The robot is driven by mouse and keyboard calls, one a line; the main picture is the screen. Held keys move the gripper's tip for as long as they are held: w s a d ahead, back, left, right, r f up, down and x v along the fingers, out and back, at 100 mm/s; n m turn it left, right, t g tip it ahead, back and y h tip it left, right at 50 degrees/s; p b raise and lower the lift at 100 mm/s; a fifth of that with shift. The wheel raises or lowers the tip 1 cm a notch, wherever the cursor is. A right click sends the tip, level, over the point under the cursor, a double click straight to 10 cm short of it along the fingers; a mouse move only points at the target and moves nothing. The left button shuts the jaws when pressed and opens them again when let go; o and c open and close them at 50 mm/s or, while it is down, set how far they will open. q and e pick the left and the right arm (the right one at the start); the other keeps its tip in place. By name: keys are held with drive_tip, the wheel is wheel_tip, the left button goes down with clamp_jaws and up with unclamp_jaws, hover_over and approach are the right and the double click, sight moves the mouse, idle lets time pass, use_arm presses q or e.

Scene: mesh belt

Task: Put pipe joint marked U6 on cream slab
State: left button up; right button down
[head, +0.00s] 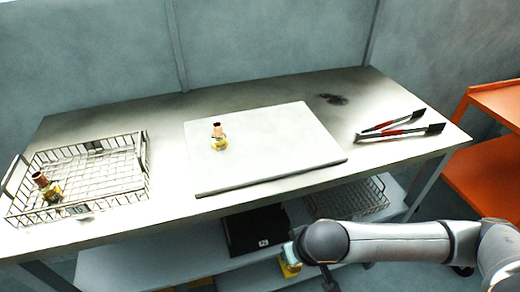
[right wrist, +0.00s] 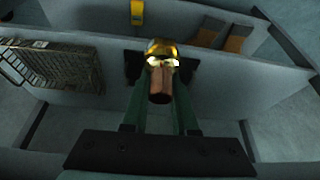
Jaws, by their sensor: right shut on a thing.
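My right gripper (right wrist: 161,66) is shut on a pipe joint (right wrist: 160,84) with a copper end and a brass body, seen in the right wrist view. In the head view my right arm is low, in front of the table, and its fingers are mostly hidden. The cream slab (head: 270,165) lies on the middle of the table. Another copper and brass pipe joint (head: 218,138) stands upright on its left part. A third pipe joint (head: 46,187) sits tilted in the wire basket (head: 115,196) at left. No U6 mark is readable on any joint.
Red-handled tongs (head: 400,131) lie right of the slab. A dark stain (head: 332,99) is behind them. The lower shelf holds a black box (head: 258,230) and another wire basket (head: 347,198). An orange cart (head: 490,150) stands at right. Most of the slab is clear.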

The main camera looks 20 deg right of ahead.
drive_tip(key=shift+w+a+r, duration=0.2)
drive_tip(key=shift+a+r, duration=0.05)
drive_tip(key=shift+r, duration=0.2)
drive_tip(key=shift+d+f, duration=0.1)
drive_tip(key=shift+d, duration=0.1)
